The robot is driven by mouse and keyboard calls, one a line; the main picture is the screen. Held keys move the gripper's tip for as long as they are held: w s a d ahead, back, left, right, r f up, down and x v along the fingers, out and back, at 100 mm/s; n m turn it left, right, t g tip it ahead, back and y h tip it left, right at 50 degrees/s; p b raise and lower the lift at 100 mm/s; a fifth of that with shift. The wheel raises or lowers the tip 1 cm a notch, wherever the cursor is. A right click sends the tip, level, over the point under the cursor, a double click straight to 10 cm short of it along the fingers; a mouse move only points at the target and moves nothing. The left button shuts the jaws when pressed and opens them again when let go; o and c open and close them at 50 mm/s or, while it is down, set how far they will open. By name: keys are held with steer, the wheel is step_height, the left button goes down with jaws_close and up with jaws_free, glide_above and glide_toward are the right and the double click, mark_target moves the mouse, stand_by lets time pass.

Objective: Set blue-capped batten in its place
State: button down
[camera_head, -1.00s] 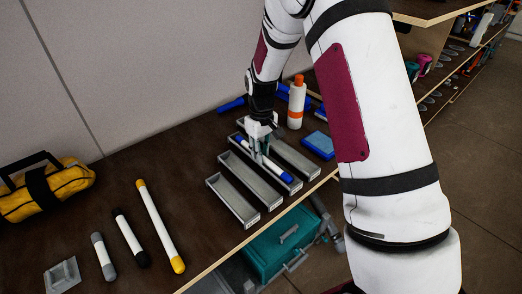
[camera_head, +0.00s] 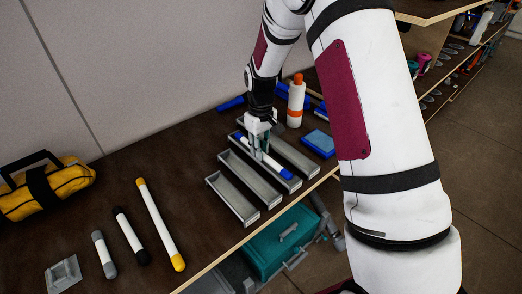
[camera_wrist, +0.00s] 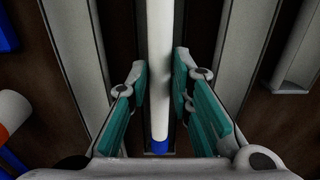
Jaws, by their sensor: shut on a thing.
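The blue-capped batten (camera_head: 274,165) is a white rod with blue ends. It lies lengthwise along one of the grey trays (camera_head: 289,184) in the head view; I cannot tell whether it rests on the tray floor. My gripper (camera_head: 258,153) points down over the batten and is shut on it near its middle. In the wrist view the batten (camera_wrist: 160,70) runs between the teal finger pads of my gripper (camera_wrist: 160,108), with one blue cap near the bottom. Part of the batten is hidden by the fingers in the head view.
Empty grey trays lie on both sides, the nearest one (camera_head: 232,199) at the left. Yellow-capped (camera_head: 160,224), black-capped (camera_head: 131,236) and grey-capped (camera_head: 104,255) rods lie on the table's left. A white-orange bottle (camera_head: 296,102) and blue box (camera_head: 318,144) stand close on the right.

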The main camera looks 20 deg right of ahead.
steer(key=shift+r, duration=0.2)
steer(key=c, duration=1.3)
jaws_free()
steer(key=shift+c, duration=0.2)
steer(key=o, duration=0.3)
steer(key=shift+r, duration=0.1)
steer(key=shift+r+p, duration=1.25)
steer(key=shift+r, duration=2.6)
